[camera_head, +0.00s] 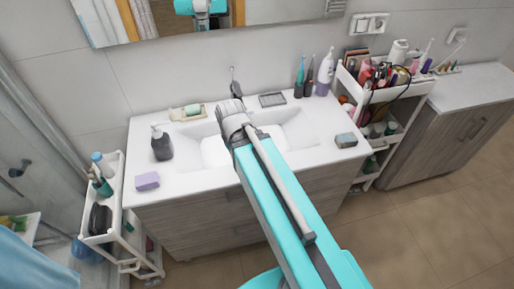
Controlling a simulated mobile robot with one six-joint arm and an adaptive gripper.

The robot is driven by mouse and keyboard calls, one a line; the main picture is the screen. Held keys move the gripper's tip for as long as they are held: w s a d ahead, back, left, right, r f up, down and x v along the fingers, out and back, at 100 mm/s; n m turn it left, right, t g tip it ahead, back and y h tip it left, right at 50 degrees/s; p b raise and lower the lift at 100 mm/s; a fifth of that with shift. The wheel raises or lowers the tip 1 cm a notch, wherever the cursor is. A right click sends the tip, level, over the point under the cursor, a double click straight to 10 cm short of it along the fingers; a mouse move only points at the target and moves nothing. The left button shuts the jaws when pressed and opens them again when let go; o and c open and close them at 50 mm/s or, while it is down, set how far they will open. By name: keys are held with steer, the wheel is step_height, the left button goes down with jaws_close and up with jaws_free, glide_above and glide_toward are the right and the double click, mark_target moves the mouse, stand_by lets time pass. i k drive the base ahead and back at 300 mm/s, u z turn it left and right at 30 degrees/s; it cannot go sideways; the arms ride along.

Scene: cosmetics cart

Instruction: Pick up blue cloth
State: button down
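A light blue cloth (38,262) fills the bottom left corner of the head view, at the near edge, and is cut off by the frame. It looks like soft draped fabric; what holds it cannot be seen. My turquoise arm reaches from the bottom middle up over the sink, well to the right of the cloth. My gripper cannot be made out at the far end of the arm, so whether it holds anything is not shown.
A white sink counter (185,185) carries a dark soap bottle (162,144), a purple sponge (147,181) and a grey-green block (346,140). A white cart (117,215) with bottles stands left, another full cart (394,96) right. Bare floor (430,235) shows at the lower right.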

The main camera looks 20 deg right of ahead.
mark_target(348, 140)
steer(key=z, duration=1.4)
